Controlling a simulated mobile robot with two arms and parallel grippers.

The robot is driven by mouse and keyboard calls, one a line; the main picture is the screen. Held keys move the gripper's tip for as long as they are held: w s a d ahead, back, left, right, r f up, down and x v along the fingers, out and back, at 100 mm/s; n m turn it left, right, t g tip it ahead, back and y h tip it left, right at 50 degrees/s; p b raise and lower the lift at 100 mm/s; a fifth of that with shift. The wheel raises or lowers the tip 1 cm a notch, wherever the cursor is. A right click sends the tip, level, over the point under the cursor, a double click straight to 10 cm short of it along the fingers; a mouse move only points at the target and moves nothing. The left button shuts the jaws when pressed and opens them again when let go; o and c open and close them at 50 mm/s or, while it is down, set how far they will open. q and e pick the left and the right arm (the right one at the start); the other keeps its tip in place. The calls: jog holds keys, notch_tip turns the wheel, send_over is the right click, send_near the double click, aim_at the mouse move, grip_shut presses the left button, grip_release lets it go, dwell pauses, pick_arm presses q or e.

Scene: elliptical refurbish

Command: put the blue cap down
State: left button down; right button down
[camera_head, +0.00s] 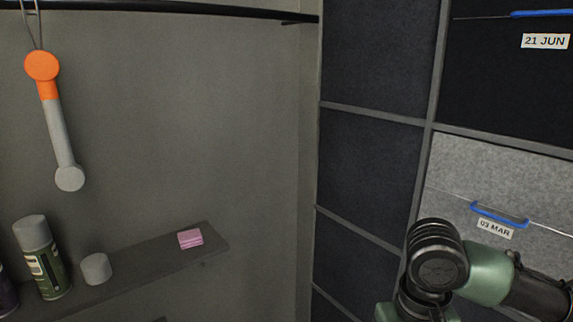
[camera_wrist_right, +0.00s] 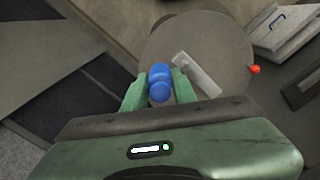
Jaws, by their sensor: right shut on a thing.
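The blue cap (camera_wrist_right: 159,90) shows in the right wrist view between the green fingers of my right gripper (camera_wrist_right: 159,88). The gripper is shut on it. The cap appears above or in front of a round grey-brown surface (camera_wrist_right: 225,50); I cannot tell how far apart they are. In the head view, part of my right arm fills the lower right, and neither its fingers nor the cap can be seen there. My left gripper is in neither view.
A pale flat bar (camera_wrist_right: 197,76) lies on the round surface, with a red ball (camera_wrist_right: 254,69) at its edge. In the head view, a wall shelf (camera_head: 140,279) holds a spray can (camera_head: 42,258), a grey cap (camera_head: 96,269) and a pink block (camera_head: 190,239). Dark panels (camera_head: 370,160) stand right.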

jog(key=s+f, duration=0.3)
jog(key=f, duration=0.1)
jog(key=shift+s+f, duration=0.25)
jog(key=shift+s, duration=0.1)
